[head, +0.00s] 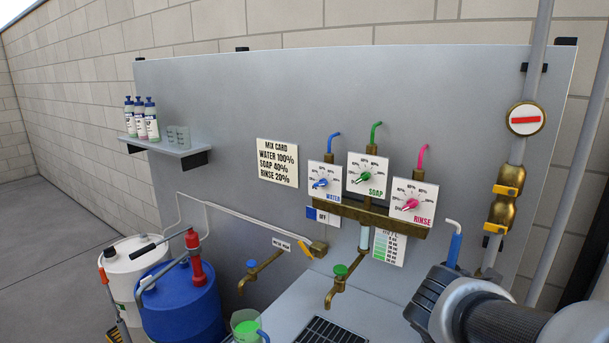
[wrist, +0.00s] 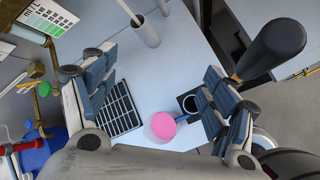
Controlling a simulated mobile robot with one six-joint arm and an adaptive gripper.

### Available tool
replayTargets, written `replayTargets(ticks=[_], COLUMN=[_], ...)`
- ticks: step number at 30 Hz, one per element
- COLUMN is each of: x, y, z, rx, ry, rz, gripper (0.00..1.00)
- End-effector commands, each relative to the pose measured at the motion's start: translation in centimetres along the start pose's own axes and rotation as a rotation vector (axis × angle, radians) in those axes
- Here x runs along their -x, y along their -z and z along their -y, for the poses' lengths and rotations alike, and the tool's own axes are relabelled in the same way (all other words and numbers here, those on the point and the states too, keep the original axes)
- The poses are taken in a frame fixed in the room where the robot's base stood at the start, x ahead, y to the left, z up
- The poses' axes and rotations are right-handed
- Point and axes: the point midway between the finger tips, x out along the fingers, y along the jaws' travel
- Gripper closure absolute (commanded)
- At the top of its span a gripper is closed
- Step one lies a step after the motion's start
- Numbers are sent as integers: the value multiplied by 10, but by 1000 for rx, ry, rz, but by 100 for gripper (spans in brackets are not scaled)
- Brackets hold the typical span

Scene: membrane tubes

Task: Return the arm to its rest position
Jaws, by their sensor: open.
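My arm (head: 500,312) reaches in at the lower right of the head view, in front of the panel. In the wrist view my gripper (wrist: 161,68) is open, with its two padded fingers wide apart and nothing between them. Below it lies a pale counter (wrist: 170,60). A cup with pink contents (wrist: 162,125) and a blue handle shows low between the fingers, near the right one. The gripper's fingertips cannot be made out clearly in the head view.
A cup of green liquid (head: 246,327) stands by the drain grate (head: 328,332). Brass taps (head: 340,286), dials and pipes project from the grey panel (head: 240,95). A blue drum (head: 183,305) and white drum (head: 125,272) stand left. A black handle (wrist: 272,47) is near the right finger.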

Motion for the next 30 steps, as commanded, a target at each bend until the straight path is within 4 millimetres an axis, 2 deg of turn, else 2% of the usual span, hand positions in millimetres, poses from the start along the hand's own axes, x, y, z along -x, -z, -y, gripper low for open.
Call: replayTargets(ticks=[4,7,12,15,20,30], x=[35,62,112,132,148,148], y=[7,22,72,97,116,117], z=[31,60,107,122,131,132], rx=[-416,-781,-1420,-1657,-1821,-1824], ry=[45,106,286,393,489,491], rz=[-31,-74,-190,-243,-281,-281], gripper=[22,22,22,22,22,22])
